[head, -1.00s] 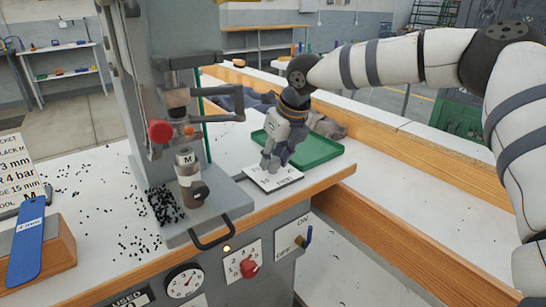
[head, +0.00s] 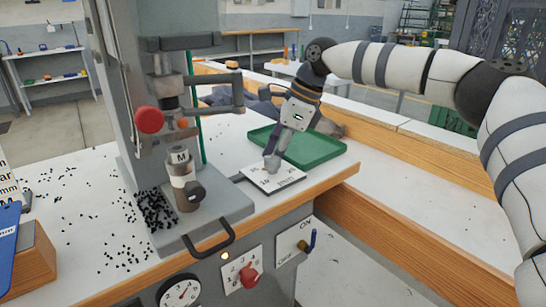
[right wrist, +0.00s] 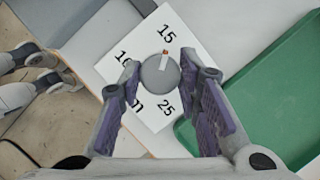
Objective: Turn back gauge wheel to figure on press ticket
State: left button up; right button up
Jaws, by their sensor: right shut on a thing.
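The gauge wheel is a round grey knob (right wrist: 160,77) on a white dial plate (head: 262,182), which lies on the bench right of the press. The plate (right wrist: 180,45) carries the figures 15, 25 and "mm", and one at the left that is partly hidden. The knob's white pointer with an orange tip points towards 15. My right gripper (head: 272,160) comes down from above; in the right wrist view its fingers (right wrist: 160,72) are on either side of the knob, shut on it. The press ticket (head: 6,185) is mostly cut off at the left edge. My left gripper is out of view.
A green tray (head: 312,150) lies just behind the dial plate. The press (head: 172,100) with its red knob stands to the left, with black eyelets (head: 150,212) scattered around it. A blue tool (head: 8,240) on a wooden block stands at lower left.

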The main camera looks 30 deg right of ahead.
jog(key=shift+f+n+g, duration=0.15)
jog(key=shift+n+g, duration=0.15)
jog(key=shift+n, duration=0.3)
jog(key=o, duration=1.1)
jog(key=shift+o, duration=0.2)
jog(key=v, duration=1.2)
